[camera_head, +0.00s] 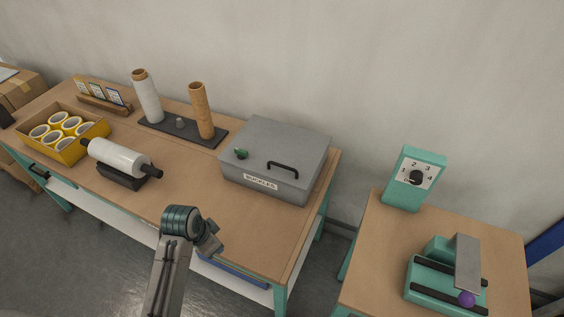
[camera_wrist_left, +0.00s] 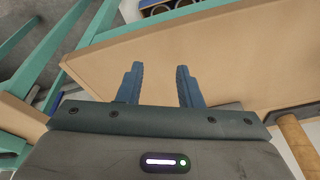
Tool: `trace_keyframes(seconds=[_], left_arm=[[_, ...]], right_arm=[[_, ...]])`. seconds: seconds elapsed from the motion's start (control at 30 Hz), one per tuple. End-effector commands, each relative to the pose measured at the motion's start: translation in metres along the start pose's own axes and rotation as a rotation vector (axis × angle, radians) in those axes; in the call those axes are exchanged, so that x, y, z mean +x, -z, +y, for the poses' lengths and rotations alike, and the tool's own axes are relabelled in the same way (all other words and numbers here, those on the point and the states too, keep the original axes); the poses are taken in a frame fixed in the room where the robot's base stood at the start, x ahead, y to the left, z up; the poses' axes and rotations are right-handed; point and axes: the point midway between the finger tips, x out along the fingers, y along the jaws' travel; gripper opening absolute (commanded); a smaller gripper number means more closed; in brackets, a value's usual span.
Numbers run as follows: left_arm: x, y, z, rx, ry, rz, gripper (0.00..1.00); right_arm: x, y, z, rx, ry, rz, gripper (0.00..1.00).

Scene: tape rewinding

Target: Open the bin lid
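The bin (camera_head: 276,160) is a grey metal box with a label reading BUCKLES, at the back right of the long workbench in the head view. Its lid (camera_head: 290,137) is shut. A black handle (camera_head: 283,166) arches from the lid near its front edge, and a green latch-like part (camera_head: 241,154) sits left of the handle. One arm of mine (camera_head: 180,225) rises from the bottom, left of and in front of the bin; its fingers are not clear there. In the left wrist view my left gripper (camera_wrist_left: 157,68) has its blue fingers apart with nothing between them. My right gripper is not in view.
The workbench (camera_head: 190,185) holds a yellow box of tape rolls (camera_head: 72,153), a white film roll (camera_head: 118,157) and a dark base with upright tubes (camera_head: 201,112). A second table (camera_head: 385,250) stands right, with a teal dial box (camera_head: 412,185) and a teal device (camera_head: 436,284).

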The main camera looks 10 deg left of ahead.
Motion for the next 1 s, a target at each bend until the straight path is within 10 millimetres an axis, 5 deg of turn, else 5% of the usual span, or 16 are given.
trace_keyframes(seconds=[0.27, 0.4, 0.6, 0.8, 1.0], left_arm=[[0.004, 0.127, -0.046, 0.432, -0.130, 0.083, 0.33], [-0.014, 0.196, -0.064, 0.695, -0.191, 0.149, 0.33], [-0.049, 0.271, -0.078, 1.002, -0.245, 0.237, 0.33], [-0.069, 0.302, -0.081, 1.149, -0.266, 0.281, 0.33], [-0.057, 0.307, -0.074, 1.169, -0.274, 0.288, 0.33]], right_arm=[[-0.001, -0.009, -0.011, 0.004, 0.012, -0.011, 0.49], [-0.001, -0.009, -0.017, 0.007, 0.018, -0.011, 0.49], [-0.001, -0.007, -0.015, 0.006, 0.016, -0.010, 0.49], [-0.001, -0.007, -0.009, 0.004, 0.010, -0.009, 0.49], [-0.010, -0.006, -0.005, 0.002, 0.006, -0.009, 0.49]])
